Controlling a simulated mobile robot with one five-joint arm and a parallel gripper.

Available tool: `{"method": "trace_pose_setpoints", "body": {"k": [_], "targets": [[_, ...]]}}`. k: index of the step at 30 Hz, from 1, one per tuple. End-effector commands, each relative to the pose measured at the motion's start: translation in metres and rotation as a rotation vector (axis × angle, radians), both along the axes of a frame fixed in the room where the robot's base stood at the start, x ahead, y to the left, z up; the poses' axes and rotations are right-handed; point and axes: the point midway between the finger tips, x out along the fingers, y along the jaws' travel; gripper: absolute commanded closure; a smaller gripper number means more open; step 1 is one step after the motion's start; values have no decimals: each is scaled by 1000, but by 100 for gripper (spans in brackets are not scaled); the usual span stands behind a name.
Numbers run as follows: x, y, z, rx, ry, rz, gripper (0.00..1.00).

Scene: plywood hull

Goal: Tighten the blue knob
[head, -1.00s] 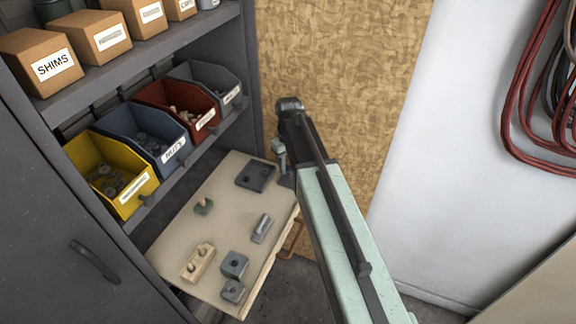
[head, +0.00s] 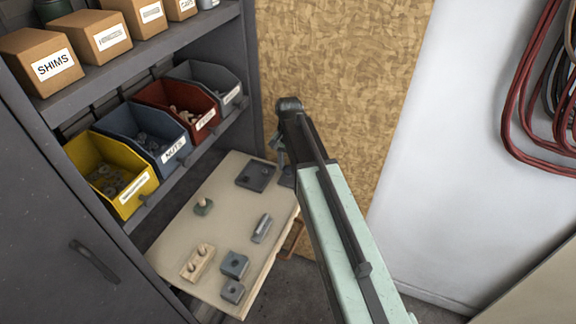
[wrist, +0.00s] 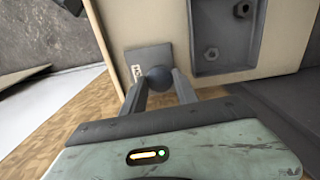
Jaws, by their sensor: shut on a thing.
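The knob (wrist: 158,77) is a round, dark blue-grey ball. In the wrist view it sits between my two fingertips, in front of a grey plate (wrist: 146,58) with a small white label at the board's corner. My gripper (wrist: 160,84) is shut on the knob, one finger on each side. In the head view my gripper (head: 279,157) is at the far right corner of the pale board, over a dark block (head: 287,177). The knob cannot be made out in the head view.
The pale board (head: 222,240) carries a dark recessed plate (head: 256,175) and several small blocks. Yellow (head: 122,205), blue and red bins stand on the shelf at left. A plywood wall (head: 340,70) is close behind my arm. Red cables (head: 510,110) hang at right.

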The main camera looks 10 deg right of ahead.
Motion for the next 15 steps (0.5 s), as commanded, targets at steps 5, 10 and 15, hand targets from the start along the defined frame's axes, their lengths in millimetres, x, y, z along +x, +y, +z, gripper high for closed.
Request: {"method": "trace_pose_setpoints", "body": {"k": [5, 10, 15], "targets": [[3, -1, 1, -2, -7, -168, 100], [3, -1, 1, -2, -7, -329, 100], [3, -2, 1, -1, -8, -490, 100]]}}
